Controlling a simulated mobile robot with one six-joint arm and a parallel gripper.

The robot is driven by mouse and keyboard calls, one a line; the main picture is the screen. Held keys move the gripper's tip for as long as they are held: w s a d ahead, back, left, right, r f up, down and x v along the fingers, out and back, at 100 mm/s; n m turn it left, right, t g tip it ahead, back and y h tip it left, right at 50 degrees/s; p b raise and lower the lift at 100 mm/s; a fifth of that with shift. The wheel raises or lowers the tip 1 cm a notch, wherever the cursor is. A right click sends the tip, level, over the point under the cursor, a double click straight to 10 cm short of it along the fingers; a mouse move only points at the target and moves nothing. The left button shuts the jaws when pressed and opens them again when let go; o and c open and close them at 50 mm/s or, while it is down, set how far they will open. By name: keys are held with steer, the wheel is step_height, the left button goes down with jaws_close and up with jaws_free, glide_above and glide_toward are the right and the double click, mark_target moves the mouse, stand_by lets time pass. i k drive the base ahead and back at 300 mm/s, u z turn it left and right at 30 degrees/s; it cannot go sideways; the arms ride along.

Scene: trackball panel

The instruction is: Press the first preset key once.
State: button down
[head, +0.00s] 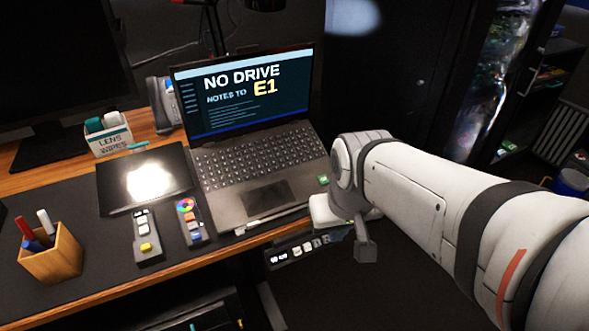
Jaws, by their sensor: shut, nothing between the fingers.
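A small dark control panel (283,260) hangs under the desk's front edge. It has a lit display at its left end and a row of small pale keys (309,247) to the right of it. The key markings are too small to read, so I cannot tell which is the first preset key. My gripper (366,250) is shut and empty, pointing down just right of the panel, in front of the desk edge. My wrist and arm hide the panel's right end. The gripper appears apart from the keys.
An open laptop (255,170) stands on the desk above the panel. Left of it are two small remotes (190,222), a bright tablet (118,187), a wipes box (108,138) and a wooden pen cup (53,258). The floor in front of the panel looks clear.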

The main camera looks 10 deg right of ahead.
mark_target(317, 243)
steer(key=z, duration=1.55)
steer(key=k, duration=0.95)
steer(key=u, duration=0.8)
